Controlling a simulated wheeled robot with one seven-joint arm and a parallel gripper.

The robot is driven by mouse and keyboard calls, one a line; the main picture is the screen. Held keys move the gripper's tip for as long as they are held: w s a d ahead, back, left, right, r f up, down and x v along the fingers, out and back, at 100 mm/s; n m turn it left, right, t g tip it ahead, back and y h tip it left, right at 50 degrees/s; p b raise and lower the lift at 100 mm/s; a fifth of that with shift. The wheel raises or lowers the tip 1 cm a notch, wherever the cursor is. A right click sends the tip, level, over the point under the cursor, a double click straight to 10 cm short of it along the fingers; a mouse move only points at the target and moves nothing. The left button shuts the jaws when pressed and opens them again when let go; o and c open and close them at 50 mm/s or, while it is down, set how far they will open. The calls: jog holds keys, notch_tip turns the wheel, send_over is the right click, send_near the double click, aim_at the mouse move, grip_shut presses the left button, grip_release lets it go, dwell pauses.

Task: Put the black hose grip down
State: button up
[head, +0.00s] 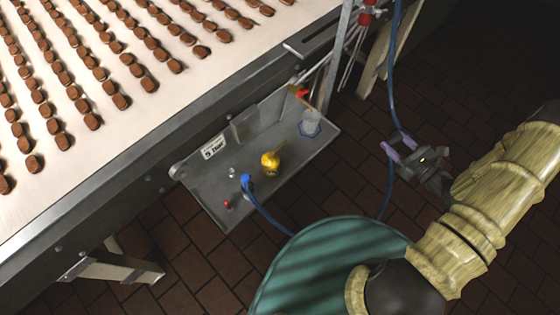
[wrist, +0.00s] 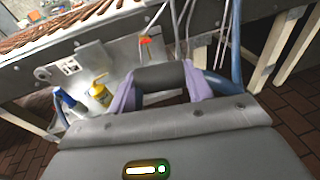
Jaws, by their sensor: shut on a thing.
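My gripper (head: 398,147) is at the right in the head view, above the tiled floor and to the right of the side tray. In the wrist view its purple fingers (wrist: 163,82) are shut on the black hose grip (wrist: 160,77), a dark cylinder lying across between them. A blue hose (head: 398,60) comes down from above to the gripper and continues below it. The grip itself is hard to make out in the head view. The grey side tray (head: 215,190) is apart from the grip.
The tray holds a yellow bottle (head: 270,160), a blue-topped item (head: 247,180), a clear cup (head: 311,124) and a small red item (head: 227,204). The conveyor (head: 190,15) carries rows of brown biscuits. A teal round object (head: 330,265) is at the bottom. Pale legs stand nearby.

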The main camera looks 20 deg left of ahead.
jog(key=w+a+f+n+g+y+b, duration=0.1)
jog(key=a+f+n+g+b, duration=0.1)
jog(key=a+f+b, duration=0.5)
jog(key=w+a+f+n+g+y+b, duration=0.1)
jog(key=a+f+n+g+b, duration=0.15)
jog(key=a+b, duration=0.8)
jog(key=n+g+b, duration=0.2)
jog(key=g+b, duration=0.2)
jog(key=b, duration=1.3)
send_over(303, 155)
notch_tip(303, 155, down, 5)
jog(key=shift+d+r, duration=0.1)
jog(key=shift+r, duration=0.1)
notch_tip(303, 155, down, 6)
jog(key=shift+s+r+b, duration=0.1)
jog(key=shift+s+b, duration=0.05)
jog(key=shift+b, duration=0.75)
jog(key=shift+f, duration=0.25)
jog(key=shift+f+b, duration=0.7)
jog(key=shift+f, duration=1.2)
